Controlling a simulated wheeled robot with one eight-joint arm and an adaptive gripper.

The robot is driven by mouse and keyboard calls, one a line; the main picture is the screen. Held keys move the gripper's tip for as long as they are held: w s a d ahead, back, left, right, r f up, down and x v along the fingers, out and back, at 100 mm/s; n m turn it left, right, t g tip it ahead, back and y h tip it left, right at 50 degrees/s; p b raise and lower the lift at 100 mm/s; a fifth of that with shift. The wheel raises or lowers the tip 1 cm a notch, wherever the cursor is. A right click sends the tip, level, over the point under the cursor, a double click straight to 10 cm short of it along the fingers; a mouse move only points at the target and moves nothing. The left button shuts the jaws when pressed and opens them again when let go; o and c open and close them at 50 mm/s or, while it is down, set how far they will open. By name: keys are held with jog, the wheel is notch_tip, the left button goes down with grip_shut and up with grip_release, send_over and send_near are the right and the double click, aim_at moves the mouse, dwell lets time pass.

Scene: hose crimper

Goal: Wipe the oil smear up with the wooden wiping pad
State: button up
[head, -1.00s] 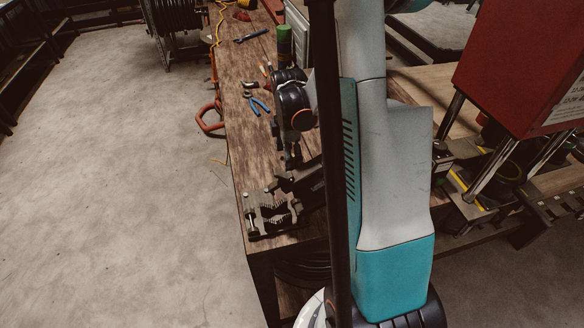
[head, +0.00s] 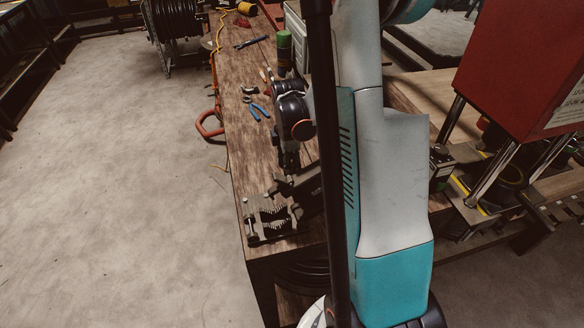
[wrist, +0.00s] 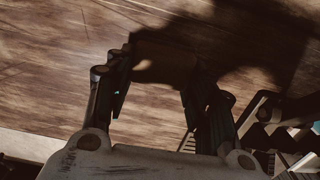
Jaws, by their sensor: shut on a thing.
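My gripper (wrist: 162,70) shows in the wrist view, its two dark fingers on either side of a dark brown block. The block, apparently the wooden wiping pad (wrist: 163,62), lies in deep shadow, so its edges are hard to make out. The fingers are shut on it, low over the worn wooden bench top (wrist: 60,75). I cannot tell whether the pad touches the wood. I cannot make out the oil smear in either view.
A toothed vise (head: 270,218) stands at the bench's near corner; dark toothed metal (wrist: 270,125) shows right of my gripper. The floor at left is clear.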

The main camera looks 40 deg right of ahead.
jog(key=shift+r+p, duration=2.85)
jog(key=shift+r, duration=1.65)
